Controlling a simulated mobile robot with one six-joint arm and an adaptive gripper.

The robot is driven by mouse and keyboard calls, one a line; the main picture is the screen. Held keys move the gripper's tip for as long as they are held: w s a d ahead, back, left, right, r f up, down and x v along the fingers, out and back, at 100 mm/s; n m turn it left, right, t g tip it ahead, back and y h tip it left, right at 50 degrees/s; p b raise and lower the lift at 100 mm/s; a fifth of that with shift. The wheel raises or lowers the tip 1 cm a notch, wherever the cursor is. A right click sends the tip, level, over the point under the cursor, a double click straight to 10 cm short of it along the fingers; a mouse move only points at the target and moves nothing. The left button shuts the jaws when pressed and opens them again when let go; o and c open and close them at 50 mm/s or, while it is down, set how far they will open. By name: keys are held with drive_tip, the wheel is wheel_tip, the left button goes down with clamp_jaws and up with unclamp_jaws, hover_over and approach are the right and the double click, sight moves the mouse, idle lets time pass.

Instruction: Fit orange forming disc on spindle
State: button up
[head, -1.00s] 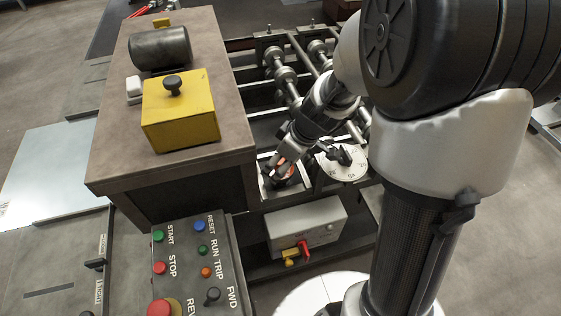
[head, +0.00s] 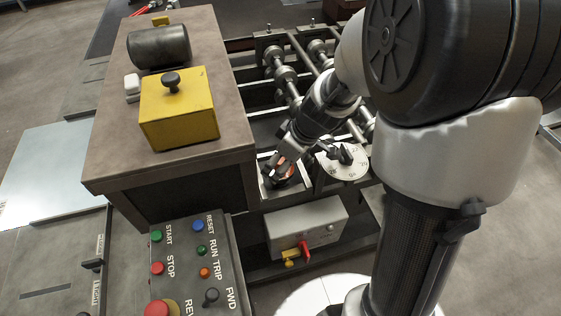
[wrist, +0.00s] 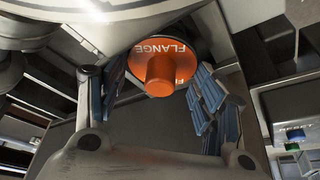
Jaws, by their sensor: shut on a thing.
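The orange forming disc (wrist: 180,48) shows in the wrist view with its face lettered "FLANGE" and a round orange hub at its centre. My gripper (wrist: 164,92) has its blue-padded fingers on both sides of the hub and is shut on the disc. In the head view my gripper (head: 279,164) points down at the near end of the forming machine, beside the brown cabinet. A small part of the orange disc (head: 287,170) shows there at the fingers. I cannot make out the spindle, or whether the disc touches it.
A numbered white dial (head: 342,165) with a black handle stands just right of my gripper. The cabinet (head: 110,145) carries a yellow box (head: 178,115) and a dark cylinder (head: 160,48). Roller shafts (head: 290,88) lie behind. A grey switch box (head: 307,228) and a control panel (head: 195,265) are in front.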

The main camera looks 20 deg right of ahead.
drive_tip(key=shift+f, duration=0.1)
idle(0.3)
drive_tip(key=shift+f+b, duration=0.45)
drive_tip(key=shift+b, duration=0.05)
drive_tip(key=o, duration=1.5)
drive_tip(key=shift+o, duration=0.4)
drive_tip(key=shift+o, duration=1.3)
